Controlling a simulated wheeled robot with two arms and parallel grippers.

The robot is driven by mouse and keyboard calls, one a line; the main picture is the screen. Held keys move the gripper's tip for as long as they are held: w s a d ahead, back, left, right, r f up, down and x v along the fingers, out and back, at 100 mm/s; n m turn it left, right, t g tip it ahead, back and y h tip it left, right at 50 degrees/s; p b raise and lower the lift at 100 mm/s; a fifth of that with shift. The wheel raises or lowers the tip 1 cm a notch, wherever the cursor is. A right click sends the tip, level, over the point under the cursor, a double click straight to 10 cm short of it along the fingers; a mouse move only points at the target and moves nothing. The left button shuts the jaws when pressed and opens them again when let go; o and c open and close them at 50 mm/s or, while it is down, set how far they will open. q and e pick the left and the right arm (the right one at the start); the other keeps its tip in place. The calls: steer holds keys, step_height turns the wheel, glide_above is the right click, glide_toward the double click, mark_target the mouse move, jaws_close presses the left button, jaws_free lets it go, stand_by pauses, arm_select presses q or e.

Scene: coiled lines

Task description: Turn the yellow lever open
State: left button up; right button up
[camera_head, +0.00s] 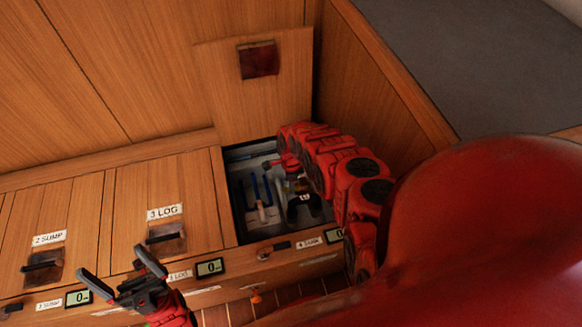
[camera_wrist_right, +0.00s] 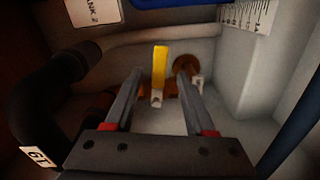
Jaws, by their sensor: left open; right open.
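The yellow lever (camera_wrist_right: 160,67) stands upright on a small fitting at the back of the compartment in the right wrist view. My right gripper (camera_wrist_right: 160,80) is open, with the lever showing between its fingertips and beyond them; I cannot tell whether they touch it. In the head view my right arm reaches down into the open compartment (camera_head: 230,200), and its gripper (camera_head: 297,200) is partly hidden there. My left gripper (camera_head: 112,272) is open and empty in front of the closed lids at lower left.
The raised wooden lid (camera_head: 258,105) leans behind the opening. A dark hose (camera_wrist_right: 52,98), pale walls and a white scale (camera_wrist_right: 248,14) surround the right gripper. A round brown part (camera_wrist_right: 186,66) sits beside the lever. Closed lids (camera_head: 160,195) lie left of the opening.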

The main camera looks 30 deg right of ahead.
steer(key=shift+f+b, duration=0.5)
steer(key=shift+f, duration=0.75)
jaws_close()
stand_by(0.5)
